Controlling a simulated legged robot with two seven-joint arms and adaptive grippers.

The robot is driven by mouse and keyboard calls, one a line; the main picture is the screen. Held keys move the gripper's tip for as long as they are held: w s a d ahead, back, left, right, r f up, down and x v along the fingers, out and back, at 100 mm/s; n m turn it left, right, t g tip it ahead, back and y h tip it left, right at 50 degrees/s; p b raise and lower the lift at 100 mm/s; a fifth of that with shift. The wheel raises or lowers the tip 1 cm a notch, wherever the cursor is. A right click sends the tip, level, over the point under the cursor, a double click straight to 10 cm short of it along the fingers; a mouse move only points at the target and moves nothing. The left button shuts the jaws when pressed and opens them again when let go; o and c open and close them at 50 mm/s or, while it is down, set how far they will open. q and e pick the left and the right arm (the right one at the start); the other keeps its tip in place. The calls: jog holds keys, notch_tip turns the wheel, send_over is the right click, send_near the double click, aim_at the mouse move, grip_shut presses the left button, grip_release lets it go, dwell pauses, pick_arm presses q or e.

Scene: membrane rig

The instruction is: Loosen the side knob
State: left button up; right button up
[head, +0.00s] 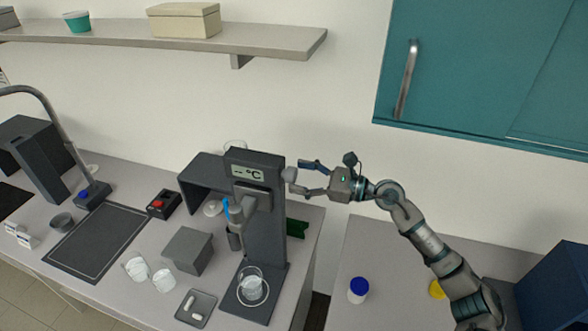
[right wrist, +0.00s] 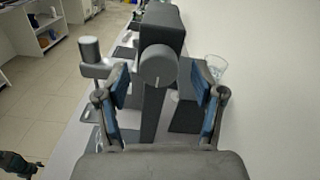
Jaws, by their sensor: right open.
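The side knob (head: 290,174) is a grey round knob on the right side of the dark rig column (head: 266,220), near the display reading "-- °C". In the right wrist view the knob (right wrist: 158,66) faces me as a grey disc with a pale line at its lower edge. My right gripper (head: 299,176) is open, its two fingers pointing left at the knob. In the right wrist view the blue-padded fingers (right wrist: 160,88) stand to either side of the knob's line, with gaps on both sides. I see no contact.
A glass beaker (head: 251,284) stands on the rig base. A grey block (head: 188,250), a small tray (head: 196,307) and a red-button box (head: 163,204) lie to the left. A blue-capped jar (head: 358,290) stands on the right counter. A teal cabinet (head: 460,70) hangs above right.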

jog(key=shift+x, duration=0.9)
jog(key=shift+d, duration=0.15)
jog(key=shift+c, duration=0.3)
